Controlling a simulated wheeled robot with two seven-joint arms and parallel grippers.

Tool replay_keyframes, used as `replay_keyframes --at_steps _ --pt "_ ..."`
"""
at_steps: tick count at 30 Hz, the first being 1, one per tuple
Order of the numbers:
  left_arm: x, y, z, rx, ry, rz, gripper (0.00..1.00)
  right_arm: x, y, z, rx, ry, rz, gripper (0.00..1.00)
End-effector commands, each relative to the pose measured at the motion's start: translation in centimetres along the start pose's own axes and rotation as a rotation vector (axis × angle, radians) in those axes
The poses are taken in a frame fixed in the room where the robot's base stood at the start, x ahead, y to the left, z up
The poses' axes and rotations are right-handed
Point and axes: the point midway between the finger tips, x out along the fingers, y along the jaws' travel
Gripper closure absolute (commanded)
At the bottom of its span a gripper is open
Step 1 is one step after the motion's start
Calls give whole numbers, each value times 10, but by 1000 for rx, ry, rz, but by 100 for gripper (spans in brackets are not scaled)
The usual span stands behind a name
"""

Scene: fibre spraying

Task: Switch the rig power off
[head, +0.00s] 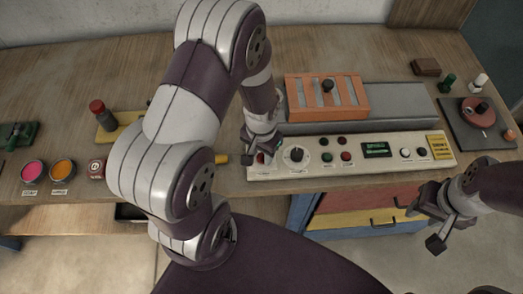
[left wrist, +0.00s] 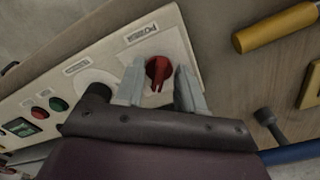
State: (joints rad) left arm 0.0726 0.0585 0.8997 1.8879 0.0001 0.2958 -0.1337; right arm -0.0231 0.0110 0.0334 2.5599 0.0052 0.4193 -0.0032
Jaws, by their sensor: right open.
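The red power knob (left wrist: 158,70) sits on a white plate at the left end of the rig's control panel (head: 350,154), under a POWER label (left wrist: 142,33). My left gripper (head: 262,150) is over that end of the panel. In the left wrist view, the two grey fingers of my left gripper (left wrist: 160,90) stand on either side of the knob, with small gaps visible, so it looks open. Whether the fingertips reach down around the knob is unclear. My right gripper (head: 424,225) is open and empty, in front of the panel's right end.
The panel also bears a black dial (head: 296,155), several coloured buttons and a lit green display (head: 376,149). An orange slotted block (head: 310,101) stands behind it. Paint pots (head: 63,170) and a yellow-handled tool (left wrist: 278,27) lie left of the panel. Drawers (head: 365,208) are below.

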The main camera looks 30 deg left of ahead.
Motion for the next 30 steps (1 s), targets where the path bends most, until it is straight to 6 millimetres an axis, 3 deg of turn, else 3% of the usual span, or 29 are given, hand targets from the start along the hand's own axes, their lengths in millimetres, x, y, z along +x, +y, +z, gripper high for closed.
replay_keyframes --at_steps 5,6,9,20,30 --pt "0 0 0 0 0 0 62 0 0 0 0 0 0 57" --pt "0 0 0 0 0 0 68 0 0 0 0 0 0 57" --pt "0 0 0 0 0 0 100 0 0 0 0 0 0 57" --pt "-1 0 0 -27 2 0 100 -2 0 0 0 0 0 57" --pt "-2 2 -1 -234 1 0 100 -10 0 -1 0 0 0 57"
